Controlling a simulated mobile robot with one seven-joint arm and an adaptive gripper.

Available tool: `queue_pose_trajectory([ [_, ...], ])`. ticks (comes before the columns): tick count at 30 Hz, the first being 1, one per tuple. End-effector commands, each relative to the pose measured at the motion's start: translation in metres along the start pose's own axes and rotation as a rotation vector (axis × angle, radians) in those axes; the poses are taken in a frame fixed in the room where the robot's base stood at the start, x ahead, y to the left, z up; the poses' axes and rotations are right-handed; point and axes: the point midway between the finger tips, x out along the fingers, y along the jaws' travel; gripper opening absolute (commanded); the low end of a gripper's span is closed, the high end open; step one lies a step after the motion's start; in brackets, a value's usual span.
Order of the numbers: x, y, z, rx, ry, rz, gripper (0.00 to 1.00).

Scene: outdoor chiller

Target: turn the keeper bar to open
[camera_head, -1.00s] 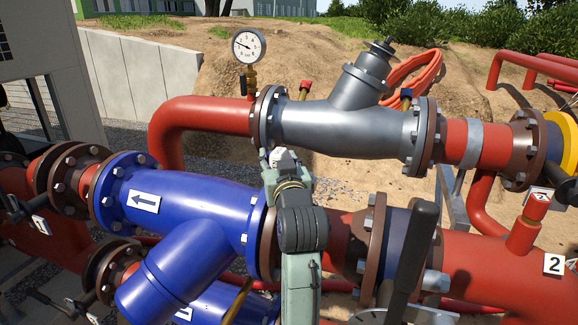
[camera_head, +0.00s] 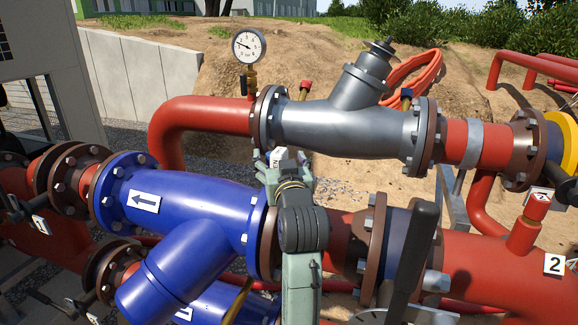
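No part can be surely made out as the keeper bar. A long dark lever handle (camera_head: 412,258) stands tilted on the dark blue valve body (camera_head: 386,245) between brown flanges, right of my arm; I cannot tell whether it is the bar. My grey-green arm rises from the bottom middle. My gripper (camera_head: 276,158) is at its top end, small and partly hidden by my own wrist, just below the left flange of the grey strainer. Its fingers are too small to tell open from shut, and no contact can be made out.
The blue strainer (camera_head: 190,205) is close on my arm's left. The grey strainer (camera_head: 345,125) crosses above, with a pressure gauge (camera_head: 248,46) at its left. A red pipe (camera_head: 490,265) marked 2 fills the lower right. Bare sandy ground lies behind.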

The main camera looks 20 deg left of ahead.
Motion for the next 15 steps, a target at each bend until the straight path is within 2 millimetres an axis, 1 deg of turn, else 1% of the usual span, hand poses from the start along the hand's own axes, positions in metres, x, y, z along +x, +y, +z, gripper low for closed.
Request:
queue_pose_trajectory([
  [1, 0.0049, -0.0179, -0.0002, 0.007, 0.002, -0.037, 0.78],
  [4, 0.0049, -0.0179, -0.0001, 0.007, 0.002, -0.037, 0.85],
  [5, 0.0049, -0.0179, -0.0001, 0.007, 0.002, -0.037, 0.85],
  [12, 0.0049, -0.0179, 0.0, 0.007, 0.001, -0.037, 0.85],
  [15, 0.0013, -0.0177, 0.0001, 0.007, 0.002, -0.036, 0.85],
])
